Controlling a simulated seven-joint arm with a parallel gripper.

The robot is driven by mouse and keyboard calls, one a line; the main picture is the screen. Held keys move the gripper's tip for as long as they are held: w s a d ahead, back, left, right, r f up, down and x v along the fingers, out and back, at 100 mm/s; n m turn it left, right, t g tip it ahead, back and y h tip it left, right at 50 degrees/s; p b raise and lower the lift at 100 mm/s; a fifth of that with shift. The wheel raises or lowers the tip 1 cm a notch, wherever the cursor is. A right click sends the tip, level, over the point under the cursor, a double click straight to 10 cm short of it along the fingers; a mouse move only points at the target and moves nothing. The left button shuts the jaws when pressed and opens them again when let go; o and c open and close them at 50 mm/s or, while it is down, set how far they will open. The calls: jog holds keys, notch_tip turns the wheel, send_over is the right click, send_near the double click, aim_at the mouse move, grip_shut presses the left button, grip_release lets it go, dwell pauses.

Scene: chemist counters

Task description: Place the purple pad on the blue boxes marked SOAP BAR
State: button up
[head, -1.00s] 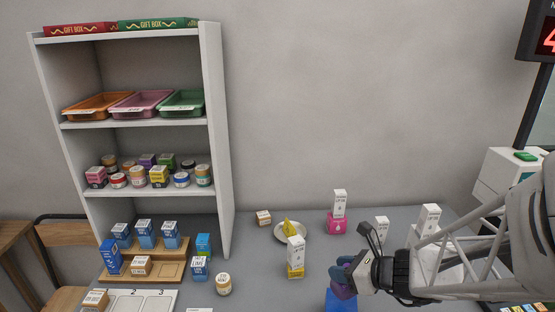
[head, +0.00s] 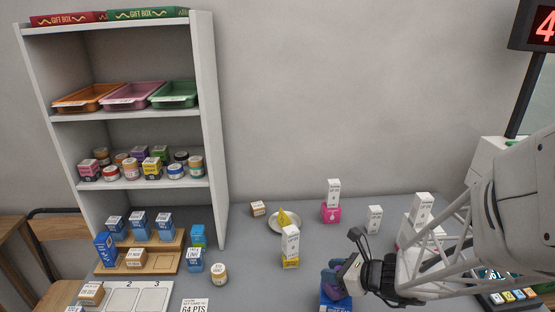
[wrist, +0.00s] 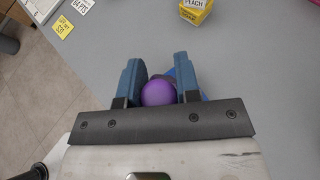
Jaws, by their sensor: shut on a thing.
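My gripper (head: 333,283) is shut on a rounded purple pad (wrist: 158,93), which sits between the two blue fingers in the wrist view. In the head view the pad (head: 331,289) shows only in part beside the fingers. A blue box (head: 336,304) shows right below the gripper at the bottom edge of the head view. Its blue also peeks out behind the pad and right finger in the wrist view. The pad and fingers hide most of it; I cannot read its label or tell whether the pad touches it.
A yellow-and-white box (head: 290,248) stands behind and left of my gripper. Further back are a plate (head: 274,226), a pink-based white box (head: 332,205) and a small white box (head: 374,219). A wooden stand (head: 172,262) with blue boxes is left.

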jog(key=shift+f, duration=0.1)
jog(key=o, duration=0.9)
jog(key=shift+o, duration=0.2)
jog(key=shift+d+r, duration=0.1)
jog(key=shift+r, duration=0.1)
jog(key=v, duration=1.1)
jog(key=shift+s+d, duration=0.2)
jog(key=shift+s, duration=0.1)
jog(key=shift+r, duration=0.2)
dwell(0.4)
